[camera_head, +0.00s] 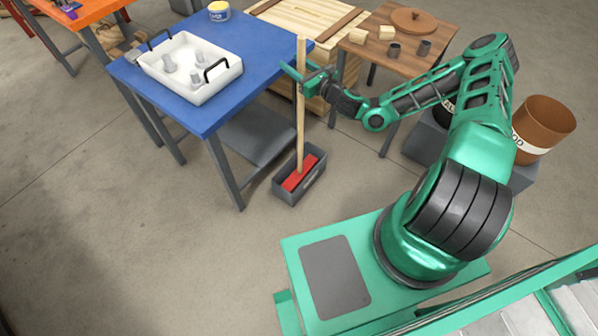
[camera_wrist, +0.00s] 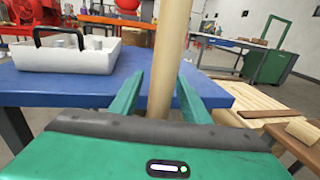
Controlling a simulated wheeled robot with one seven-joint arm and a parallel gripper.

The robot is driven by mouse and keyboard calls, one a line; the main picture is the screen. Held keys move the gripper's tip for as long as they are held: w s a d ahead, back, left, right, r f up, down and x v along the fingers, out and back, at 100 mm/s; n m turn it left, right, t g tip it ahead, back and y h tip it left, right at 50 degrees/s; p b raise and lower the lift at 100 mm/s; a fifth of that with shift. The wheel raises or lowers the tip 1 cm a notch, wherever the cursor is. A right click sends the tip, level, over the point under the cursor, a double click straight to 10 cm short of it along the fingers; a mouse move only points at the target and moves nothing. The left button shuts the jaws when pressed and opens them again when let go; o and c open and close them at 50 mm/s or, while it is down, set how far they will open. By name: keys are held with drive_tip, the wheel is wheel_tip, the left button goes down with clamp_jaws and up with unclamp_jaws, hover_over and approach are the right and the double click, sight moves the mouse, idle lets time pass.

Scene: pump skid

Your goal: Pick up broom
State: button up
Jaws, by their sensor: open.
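The broom (camera_head: 300,115) stands upright, with a long light wooden handle and a red head (camera_head: 299,180) low in a small dark grey box (camera_head: 313,178) on the floor. My gripper (camera_head: 296,72) is at the upper part of the handle, beside the blue table's right edge. In the wrist view the handle (camera_wrist: 168,60) rises between the two green fingers of my gripper (camera_wrist: 160,92). The fingers are open, one on each side of the handle, with gaps showing. The lower handle is hidden behind my gripper's body in the wrist view.
A wooden crate (camera_head: 290,18) and a brown table (camera_head: 380,58) stand behind. Open floor lies in front.

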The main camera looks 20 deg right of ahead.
drive_tip(key=c, duration=1)
clamp_jaws()
drive_tip(key=shift+r, duration=0.1)
